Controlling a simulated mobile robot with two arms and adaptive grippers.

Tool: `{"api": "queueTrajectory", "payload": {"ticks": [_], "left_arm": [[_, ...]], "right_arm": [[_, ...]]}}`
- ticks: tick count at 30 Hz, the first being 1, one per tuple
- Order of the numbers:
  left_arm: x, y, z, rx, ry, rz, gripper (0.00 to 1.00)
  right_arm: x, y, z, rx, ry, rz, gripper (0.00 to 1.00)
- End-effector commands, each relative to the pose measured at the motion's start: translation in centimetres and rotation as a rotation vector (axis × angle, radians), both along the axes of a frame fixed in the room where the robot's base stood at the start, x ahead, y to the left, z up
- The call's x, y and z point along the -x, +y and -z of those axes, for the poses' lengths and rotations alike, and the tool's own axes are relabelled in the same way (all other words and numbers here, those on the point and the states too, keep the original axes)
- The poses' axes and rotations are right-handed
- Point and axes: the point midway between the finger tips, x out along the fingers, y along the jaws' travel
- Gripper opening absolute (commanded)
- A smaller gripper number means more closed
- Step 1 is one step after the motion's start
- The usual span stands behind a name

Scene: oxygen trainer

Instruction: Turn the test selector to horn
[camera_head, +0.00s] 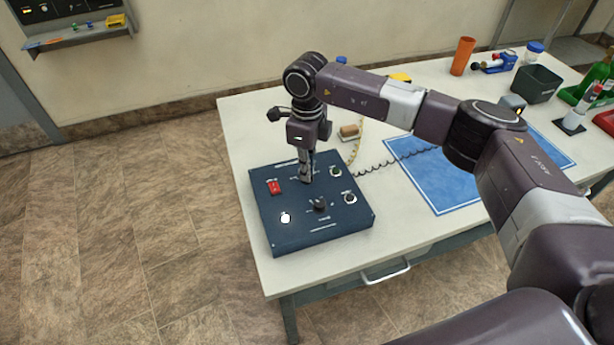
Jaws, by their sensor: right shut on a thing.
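The dark blue control box (268,215) lies on the near left part of the white table. Its top carries a red switch (274,187), a round white button or lamp (285,218), a black knob (320,205) and two round fittings at the right, (335,172) and (349,197). My right gripper (306,179) points down at the upper middle of the box top and is shut on a small control there, seemingly the test selector. The fingers hide most of that control, so its setting cannot be read. The panel lettering is too small to read. My left gripper is not in view.
A coiled black cord (395,160) runs right from the box across a blue mat (435,185). A brown block (350,131) lies behind the box. An orange cup (462,56), a dark bin (535,84) and green bottles (596,80) stand farther right. My right arm spans the table.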

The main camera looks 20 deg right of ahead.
Motion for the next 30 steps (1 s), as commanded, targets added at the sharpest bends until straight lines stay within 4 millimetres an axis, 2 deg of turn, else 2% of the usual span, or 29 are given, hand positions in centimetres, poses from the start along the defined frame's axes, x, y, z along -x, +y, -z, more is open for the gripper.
{"api": "queueTrajectory", "payload": {"ticks": [1, 9, 28, 30], "left_arm": [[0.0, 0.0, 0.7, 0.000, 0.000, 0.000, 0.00], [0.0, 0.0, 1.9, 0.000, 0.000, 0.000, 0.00], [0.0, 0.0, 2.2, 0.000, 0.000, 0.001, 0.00], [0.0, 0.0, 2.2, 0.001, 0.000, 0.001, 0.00]], "right_arm": [[-0.1, 0.0, 0.2, 0.000, -0.005, -0.031, 0.00], [-0.1, 0.0, 0.0, -0.001, -0.005, -0.160, 0.00], [-0.1, 0.0, -0.2, -0.001, -0.004, -0.210, 0.00], [-0.1, 0.0, -0.2, -0.001, -0.005, -0.210, 0.12]]}}
